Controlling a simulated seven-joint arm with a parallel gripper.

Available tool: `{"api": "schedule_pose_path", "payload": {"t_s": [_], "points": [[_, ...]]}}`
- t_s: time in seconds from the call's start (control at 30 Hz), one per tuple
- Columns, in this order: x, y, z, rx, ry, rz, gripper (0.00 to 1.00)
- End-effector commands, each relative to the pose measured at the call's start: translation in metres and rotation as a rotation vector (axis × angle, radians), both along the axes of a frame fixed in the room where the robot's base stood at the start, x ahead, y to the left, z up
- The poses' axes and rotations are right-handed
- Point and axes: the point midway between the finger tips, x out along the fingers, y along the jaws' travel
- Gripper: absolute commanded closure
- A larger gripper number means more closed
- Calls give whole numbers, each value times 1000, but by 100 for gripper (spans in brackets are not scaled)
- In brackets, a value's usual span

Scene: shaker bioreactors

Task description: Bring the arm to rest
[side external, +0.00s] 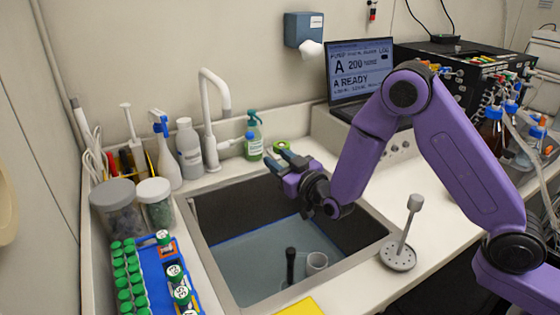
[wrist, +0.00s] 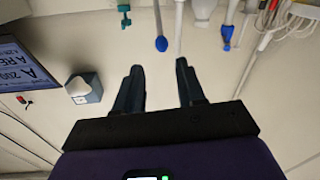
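My gripper (side external: 277,157) is raised over the back part of the sink (side external: 208,255) in the side view, held at the end of my bent purple arm. In the wrist view, the two dark fingers of my gripper (wrist: 159,68) stand apart with nothing between them. The wrist view looks toward the back wall and shows the scene upside down. No object touches the fingers in either view.
A white faucet (side external: 211,120), a green soap bottle (side external: 253,137) and a white bottle (side external: 189,148) stand behind the sink. A blue rack (side external: 160,278) with green-capped tubes is at left. A laptop (side external: 360,70) is at back. A metal stand (side external: 398,254) is right of the sink.

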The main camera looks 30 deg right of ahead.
Motion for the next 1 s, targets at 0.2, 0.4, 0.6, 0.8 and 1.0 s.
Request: {"api": "schedule_pose_path", "payload": {"t_s": [0.2,0.4,0.6,0.8,1.0], "points": [[-1,0,0,0,0,0,61],[-1,0,0,0,0,0,61],[-3,5,1,6,33,26,61],[-25,29,0,17,221,164,61],[-77,49,-5,-21,465,332,61]]}}
